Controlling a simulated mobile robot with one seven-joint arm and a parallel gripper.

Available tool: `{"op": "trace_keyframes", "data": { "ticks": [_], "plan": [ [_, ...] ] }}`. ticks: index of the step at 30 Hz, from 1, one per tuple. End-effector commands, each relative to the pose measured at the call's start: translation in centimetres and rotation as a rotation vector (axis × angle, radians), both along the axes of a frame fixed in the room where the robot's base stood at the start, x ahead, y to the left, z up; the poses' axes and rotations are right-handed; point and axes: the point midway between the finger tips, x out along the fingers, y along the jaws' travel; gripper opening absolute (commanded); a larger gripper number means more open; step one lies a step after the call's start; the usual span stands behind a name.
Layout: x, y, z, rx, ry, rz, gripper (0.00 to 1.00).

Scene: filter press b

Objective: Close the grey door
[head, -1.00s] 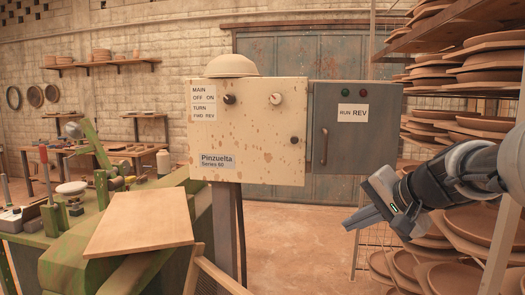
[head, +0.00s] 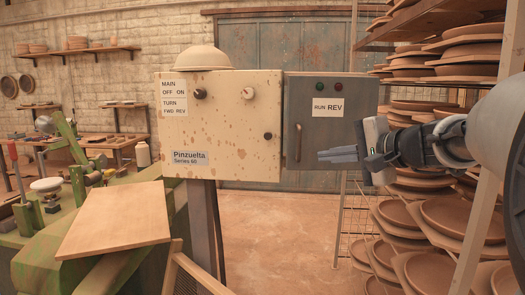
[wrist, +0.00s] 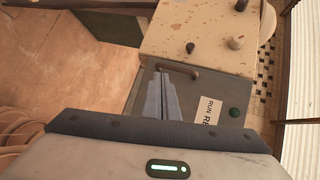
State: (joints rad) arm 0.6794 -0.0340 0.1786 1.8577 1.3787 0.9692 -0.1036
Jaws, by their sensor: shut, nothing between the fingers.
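The grey door (head: 335,115) is a flat panel right of the cream Pinzuelta box, with a RUN REV label and red and green lights at its top. Its vertical handle (head: 298,142) is on the left side, near the cream box. I cannot tell how far ajar it stands. My gripper (head: 321,155) points left in front of the door's lower part, its tips just right of the handle. Its fingers are together and empty. In the wrist view the fingers (wrist: 160,78) lie over the grey door (wrist: 205,90), close to the handle (wrist: 178,69); contact is unclear.
The cream box (head: 222,125) with knobs stands on a post, a domed hat (head: 208,58) on top. A rack of round clay plates (head: 445,215) is close on the right, near my arm. A wooden board (head: 115,220) lies on the green machine at left. Floor below the door is clear.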

Motion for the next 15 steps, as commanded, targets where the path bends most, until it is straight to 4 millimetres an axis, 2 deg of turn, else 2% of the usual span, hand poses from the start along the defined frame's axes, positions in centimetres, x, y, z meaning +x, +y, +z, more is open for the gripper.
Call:
{"op": "trace_keyframes", "data": {
  "ticks": [4,6,10,15],
  "plan": [
    [2.6,1.4,-1.0,0.003,0.003,0.001,0.0],
    [3.6,2.0,-0.7,0.002,0.001,0.0,0.0],
    [5.0,2.8,-0.8,0.001,0.001,0.002,0.0],
    [5.7,3.2,-0.8,0.0,0.001,0.0,0.0]
  ]
}}
